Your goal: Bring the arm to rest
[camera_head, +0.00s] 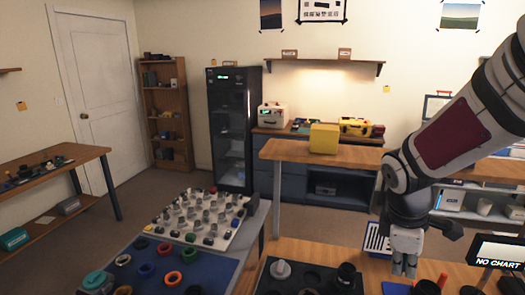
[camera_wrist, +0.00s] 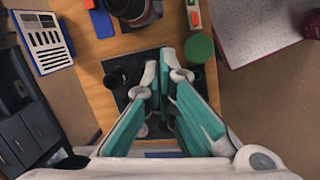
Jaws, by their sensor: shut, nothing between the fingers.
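My gripper (camera_head: 404,268) hangs fingers down over the wooden workbench at the lower right of the head view. Its fingers look close together and empty. In the wrist view the teal and grey fingers of my gripper (camera_wrist: 161,72) point at a dark mat (camera_wrist: 125,97) on the bench. A black cylindrical part (camera_wrist: 118,79) stands on the mat left of the fingers, apart from them. A green disc (camera_wrist: 199,48) lies right of the fingertips. The fingers hide part of the mat.
A black part (camera_head: 346,273) and a pale grey part (camera_head: 281,270) stand on the bench's mat. A "NO CHART" screen (camera_head: 497,251) is right of my gripper. A board with several lens parts (camera_head: 205,239) lies left. Wrist view shows a lens barrel (camera_wrist: 133,10) and tool tray (camera_wrist: 44,40).

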